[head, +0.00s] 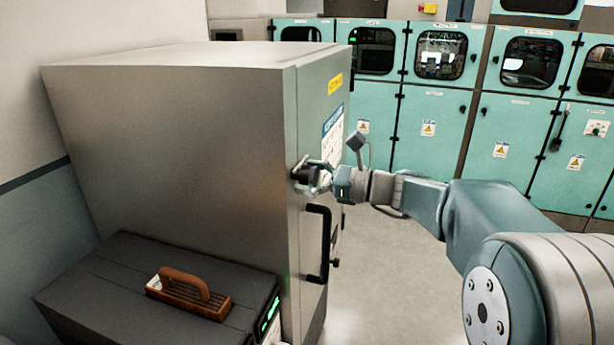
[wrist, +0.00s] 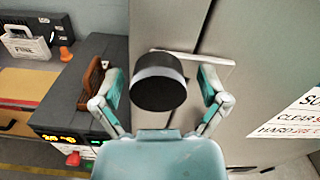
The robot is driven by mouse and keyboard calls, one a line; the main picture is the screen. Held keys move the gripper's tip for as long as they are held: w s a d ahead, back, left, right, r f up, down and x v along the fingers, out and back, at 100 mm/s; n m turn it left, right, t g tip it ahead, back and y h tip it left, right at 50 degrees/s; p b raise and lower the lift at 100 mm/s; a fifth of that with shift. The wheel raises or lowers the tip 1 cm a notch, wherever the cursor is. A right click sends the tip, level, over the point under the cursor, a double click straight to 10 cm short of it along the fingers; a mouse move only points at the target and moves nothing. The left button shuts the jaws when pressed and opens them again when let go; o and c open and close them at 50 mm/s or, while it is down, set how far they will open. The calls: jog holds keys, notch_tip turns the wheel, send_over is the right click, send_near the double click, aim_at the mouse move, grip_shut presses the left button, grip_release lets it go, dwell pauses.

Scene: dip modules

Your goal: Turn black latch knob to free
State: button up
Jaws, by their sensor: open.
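The black latch knob (wrist: 160,88) is a round black cylinder with a grey band, on the front of the grey metal cabinet (head: 180,120). In the wrist view it lies between the two spread fingers of my gripper (wrist: 160,95), with a visible gap on each side. In the head view my gripper (head: 322,180) is at the cabinet front, and the knob (head: 303,174) is partly hidden by the fingers. I cannot tell how deep the knob sits between the fingertips. A pale bar (wrist: 205,57) shows behind the knob in the wrist view.
A black door handle (head: 318,243) is just below the knob. Teal cabinets (head: 430,125) line the back. The floor (head: 375,270) between is clear.

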grip_shut()
jog(key=shift+n, duration=0.4)
jog(key=n, duration=0.3)
jog(key=shift+n, duration=0.4)
jog(key=n, duration=0.4)
jog(key=shift+n, duration=0.3)
jog(key=n, duration=0.8)
jog(key=shift+f, duration=0.1)
jog(key=shift+f+n, duration=0.1)
jog(key=shift+n, duration=0.4)
